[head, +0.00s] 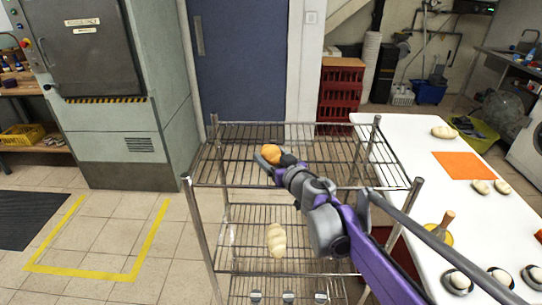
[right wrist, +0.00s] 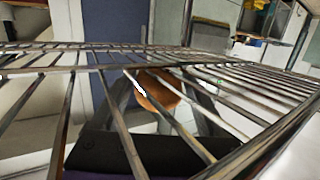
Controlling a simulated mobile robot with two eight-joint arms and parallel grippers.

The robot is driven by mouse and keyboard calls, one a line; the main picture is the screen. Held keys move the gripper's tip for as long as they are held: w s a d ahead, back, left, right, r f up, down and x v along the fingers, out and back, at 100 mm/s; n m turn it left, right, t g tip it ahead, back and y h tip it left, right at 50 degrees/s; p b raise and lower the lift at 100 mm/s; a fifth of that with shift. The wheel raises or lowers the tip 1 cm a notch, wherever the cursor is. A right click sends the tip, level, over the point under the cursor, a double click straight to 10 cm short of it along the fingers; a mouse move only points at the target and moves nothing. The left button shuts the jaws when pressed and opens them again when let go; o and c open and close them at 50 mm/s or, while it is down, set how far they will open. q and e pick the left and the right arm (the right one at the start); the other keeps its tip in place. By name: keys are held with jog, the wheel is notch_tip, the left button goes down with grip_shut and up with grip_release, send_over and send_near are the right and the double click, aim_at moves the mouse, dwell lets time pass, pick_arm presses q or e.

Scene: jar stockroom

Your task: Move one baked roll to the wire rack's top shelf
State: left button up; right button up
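The wire rack (head: 202,187) stands in the middle of the head view, its top shelf bare except around my right gripper. My right gripper (head: 274,162) reaches over the top shelf from the lower right. Its fingers lie on either side of a golden-brown baked roll (head: 271,150), near the shelf's far left part. In the right wrist view, the roll (right wrist: 158,90) fills the gap between the fingertips, and shelf wires cross in front of it. Whether the roll rests on the wires is not clear. My left gripper is not in view.
A pale, ridged roll (head: 276,240) lies on a lower shelf. The white table (head: 405,185) at right holds several pale dough pieces, an orange mat (head: 463,166) and dark round dishes. A grey oven (head: 95,90) stands at left.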

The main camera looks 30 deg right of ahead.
jog(key=shift+o, duration=1.2)
jog(key=shift+r, duration=0.1)
jog(key=shift+s+r, duration=0.15)
jog(key=shift+s, duration=0.1)
jog(key=s, duration=0.3)
jog(key=s+r, duration=0.1)
jog(key=s, duration=0.3)
jog(key=s+p, duration=0.1)
jog(key=s, duration=0.3)
jog(key=shift+s+a+r, duration=0.2)
jog(key=shift+a+r, duration=0.15)
